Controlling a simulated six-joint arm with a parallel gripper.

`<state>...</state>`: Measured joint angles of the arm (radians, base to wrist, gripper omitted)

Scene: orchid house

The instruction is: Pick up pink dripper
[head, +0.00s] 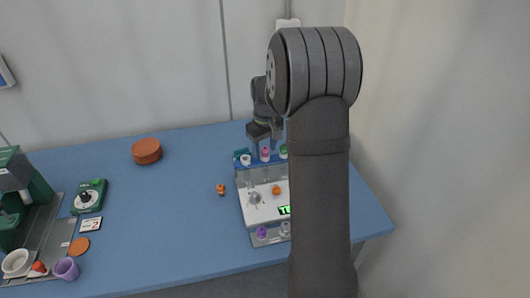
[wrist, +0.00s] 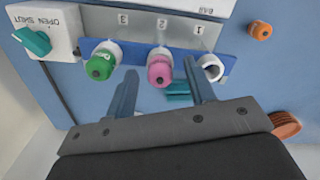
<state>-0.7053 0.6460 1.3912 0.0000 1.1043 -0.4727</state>
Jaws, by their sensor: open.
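The pink dripper (wrist: 159,74) sits upright in a white collar at the position marked 2 on a blue strip (wrist: 135,52). It also shows in the head view (head: 265,154) at the back of the bench unit. My gripper (wrist: 161,66) is open and empty, with one finger on each side of the pink dripper in the wrist view. I cannot tell how far the fingertips are above it. In the head view my gripper (head: 264,138) is just above the back row.
A green dripper (wrist: 101,65) is at position 3, and a white collar (wrist: 210,68) at position 1. A teal piece (wrist: 178,88) lies behind the pink dripper. A teal-handled valve (wrist: 35,40) is beside the row.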

